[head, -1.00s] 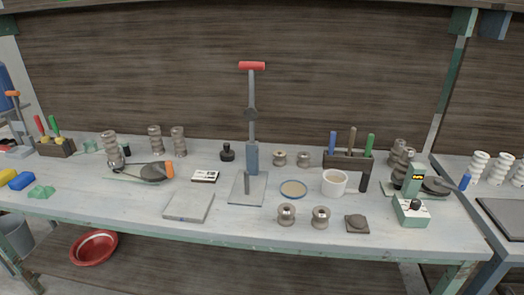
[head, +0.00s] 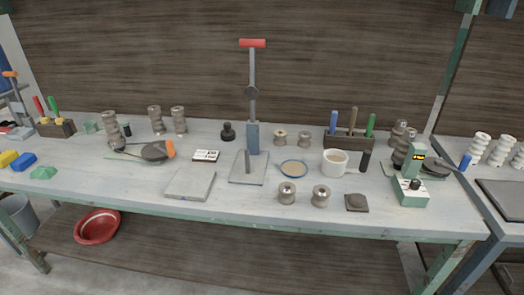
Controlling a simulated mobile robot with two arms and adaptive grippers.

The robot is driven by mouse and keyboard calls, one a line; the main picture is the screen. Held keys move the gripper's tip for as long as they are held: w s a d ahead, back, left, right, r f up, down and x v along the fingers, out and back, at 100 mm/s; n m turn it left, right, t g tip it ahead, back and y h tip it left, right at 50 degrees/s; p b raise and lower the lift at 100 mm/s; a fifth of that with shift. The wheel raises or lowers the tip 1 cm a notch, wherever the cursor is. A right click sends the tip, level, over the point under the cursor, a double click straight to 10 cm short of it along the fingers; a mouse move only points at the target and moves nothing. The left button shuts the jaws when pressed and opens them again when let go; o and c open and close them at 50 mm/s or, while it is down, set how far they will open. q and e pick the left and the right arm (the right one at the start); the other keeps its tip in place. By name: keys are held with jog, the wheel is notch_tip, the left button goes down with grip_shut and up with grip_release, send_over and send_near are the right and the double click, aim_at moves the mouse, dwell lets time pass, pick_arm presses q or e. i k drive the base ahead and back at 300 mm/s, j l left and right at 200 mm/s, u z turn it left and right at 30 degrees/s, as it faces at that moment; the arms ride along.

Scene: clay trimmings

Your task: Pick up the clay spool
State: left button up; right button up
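Several grey-brown clay spools stand on the workbench. Two are near the front edge: a left spool (head: 287,193) and a right spool (head: 321,196), upright and a small gap apart. Two more stand farther back, a left one (head: 280,137) and a right one (head: 305,138), to the right of the press. Taller ribbed clay pieces (head: 155,120) that look like stacked spools stand at the back left and at the right. Neither of my grippers is in view.
The workbench (head: 130,188) carries a red-handled press (head: 252,115), a grey slab (head: 190,185), a round dish (head: 294,168), a white cup (head: 335,162), a tool block (head: 348,142), a green device (head: 411,188) and a dark square piece (head: 357,202). A red bowl (head: 97,227) is on the lower shelf.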

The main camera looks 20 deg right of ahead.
aim_at(279, 140)
jog(key=i+j+z, duration=0.35)
jog(key=i, duration=0.3)
jog(key=i+j+z, duration=0.35)
jog(key=i+j, duration=0.3)
jog(key=j, duration=0.1)
